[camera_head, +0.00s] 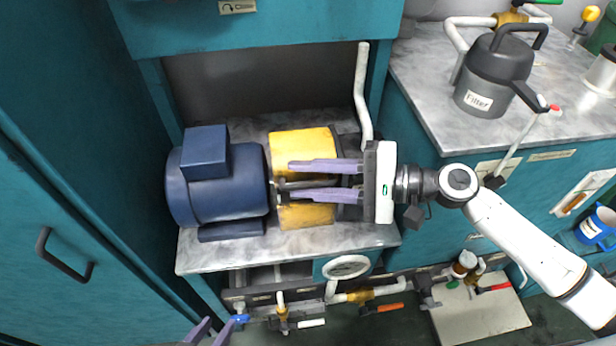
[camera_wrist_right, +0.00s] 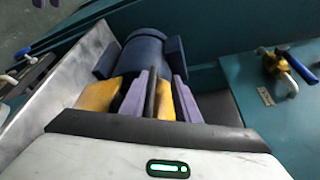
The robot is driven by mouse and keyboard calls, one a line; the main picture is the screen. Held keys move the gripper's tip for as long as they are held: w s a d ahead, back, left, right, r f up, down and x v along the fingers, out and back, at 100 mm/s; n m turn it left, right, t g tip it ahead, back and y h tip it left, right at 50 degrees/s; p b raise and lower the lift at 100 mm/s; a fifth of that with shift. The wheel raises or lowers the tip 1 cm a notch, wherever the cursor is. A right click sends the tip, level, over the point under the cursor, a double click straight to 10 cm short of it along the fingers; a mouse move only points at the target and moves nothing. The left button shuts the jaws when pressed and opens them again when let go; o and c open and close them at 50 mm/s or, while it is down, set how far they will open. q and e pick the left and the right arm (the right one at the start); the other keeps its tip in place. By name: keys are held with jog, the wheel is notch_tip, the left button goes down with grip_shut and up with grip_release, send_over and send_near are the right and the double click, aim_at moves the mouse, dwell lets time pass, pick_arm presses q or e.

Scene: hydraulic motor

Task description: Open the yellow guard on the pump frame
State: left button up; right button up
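The yellow guard (camera_head: 302,142) sits beside the blue motor on the marble shelf of the teal cabinet. My fingers hide the guard's middle. My left gripper (camera_head: 214,328) is at the bottom edge, fingers apart, mostly out of view.
The blue motor (camera_head: 222,185) stands left of the guard. A white pipe (camera_head: 362,95) rises behind my right gripper. A grey filter jug (camera_head: 490,80) stands on the right counter. Pipes and valves (camera_head: 360,296) run below the shelf. A teal cabinet door is at left.

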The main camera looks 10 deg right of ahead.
notch_tip(320, 180, up, 9)
jog(key=shift+p, duration=1.15)
jog(key=shift+r, duration=0.4)
